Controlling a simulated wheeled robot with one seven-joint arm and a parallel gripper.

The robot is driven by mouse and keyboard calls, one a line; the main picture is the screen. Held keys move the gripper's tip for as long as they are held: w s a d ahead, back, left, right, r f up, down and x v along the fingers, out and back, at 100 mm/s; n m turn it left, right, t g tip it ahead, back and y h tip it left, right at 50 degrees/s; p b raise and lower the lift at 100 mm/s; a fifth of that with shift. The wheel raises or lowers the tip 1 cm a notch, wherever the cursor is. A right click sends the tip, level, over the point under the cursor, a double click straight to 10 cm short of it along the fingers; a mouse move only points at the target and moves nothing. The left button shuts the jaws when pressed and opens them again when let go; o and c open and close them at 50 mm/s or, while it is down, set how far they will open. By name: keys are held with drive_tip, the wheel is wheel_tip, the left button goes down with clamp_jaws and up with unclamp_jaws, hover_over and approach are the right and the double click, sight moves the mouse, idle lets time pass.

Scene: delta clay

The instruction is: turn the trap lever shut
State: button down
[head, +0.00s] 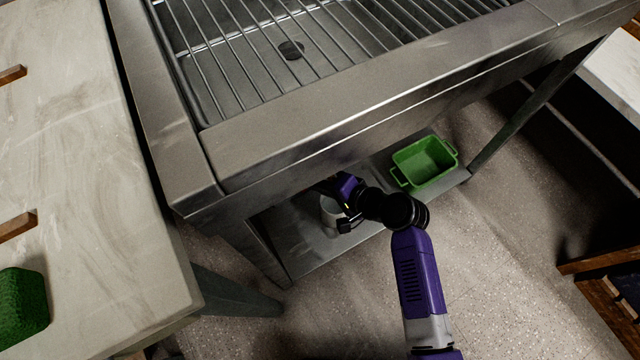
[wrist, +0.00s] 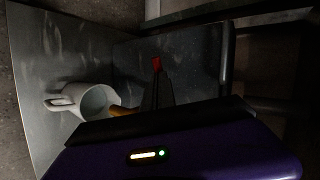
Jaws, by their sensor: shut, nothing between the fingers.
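My purple arm reaches under the steel sink (head: 330,130) in the head view, and the fingers are hidden there behind the sink's front and my own wrist. In the wrist view my gripper (wrist: 156,88) shows as a narrow dark wedge, shut and holding nothing. A small red piece (wrist: 157,63) shows at the wedge's far end; it may be the trap lever's end, but I cannot tell, nor whether they touch. A yellow-brown piece (wrist: 122,111) shows left of the fingers, partly hidden by my gripper body. The lever's angle is not clear.
A pale handled container (wrist: 88,100) stands on the lower shelf (head: 305,250), left of my gripper; it also shows in the head view (head: 329,214). A green tub (head: 425,163) is at the shelf's right. A dark upright bar (wrist: 228,60) stands right of the fingers.

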drive_tip(key=shift+w+a+m+t+h+p, duration=0.3)
drive_tip(key=shift+a+m+p, duration=0.2)
drive_tip(key=shift+p, duration=0.45)
drive_tip(key=shift+w+a+m+t+h+p, duration=0.15)
drive_tip(key=shift+a+m+t+p, duration=0.2)
drive_tip(key=shift+a+p, duration=0.4)
drive_tip(key=shift+w+a+m+t+h+p, duration=0.15)
drive_tip(key=shift+a+m+t+h+p, duration=0.2)
drive_tip(key=shift+p, duration=0.75)
